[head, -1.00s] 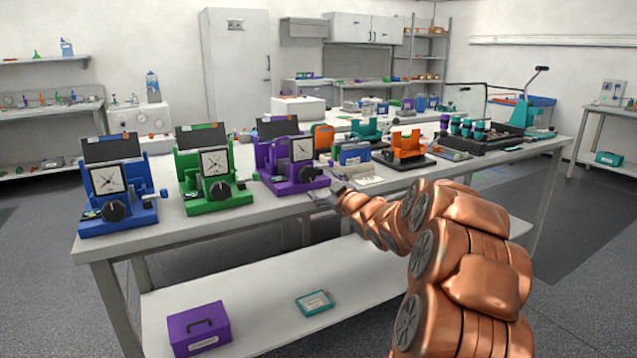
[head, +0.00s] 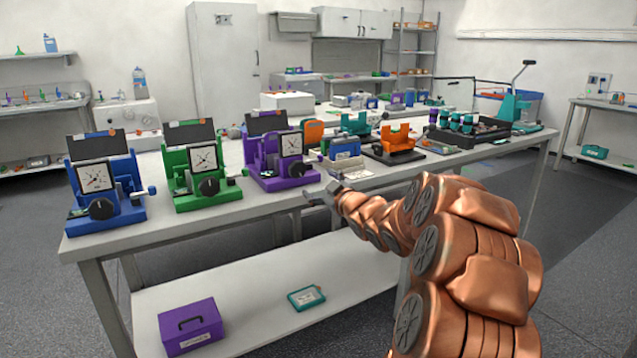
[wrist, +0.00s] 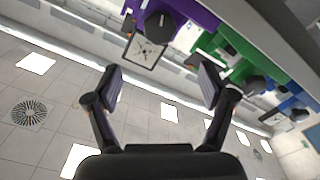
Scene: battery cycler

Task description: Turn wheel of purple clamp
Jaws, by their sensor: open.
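The purple clamp (head: 264,164) stands on the table beside the green clamp, with a square dial (head: 291,144) and a black wheel (head: 300,169) on its front. In the wrist view the purple clamp (wrist: 184,14), its dial (wrist: 145,50) and its black wheel (wrist: 160,27) show at the top, seen tilted. My gripper (head: 320,196) is in front of the table edge, just right of and below the wheel, and apart from it. In the wrist view my gripper (wrist: 160,85) is open and empty, its two fingers spread wide below the dial.
A green clamp (head: 178,185) and a blue clamp (head: 78,217) stand to the left on the table (head: 185,230). An orange holder (head: 392,157) and a black tray (head: 468,148) stand to the right. A purple box (head: 186,312) and a teal case (head: 306,297) lie on the lower shelf.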

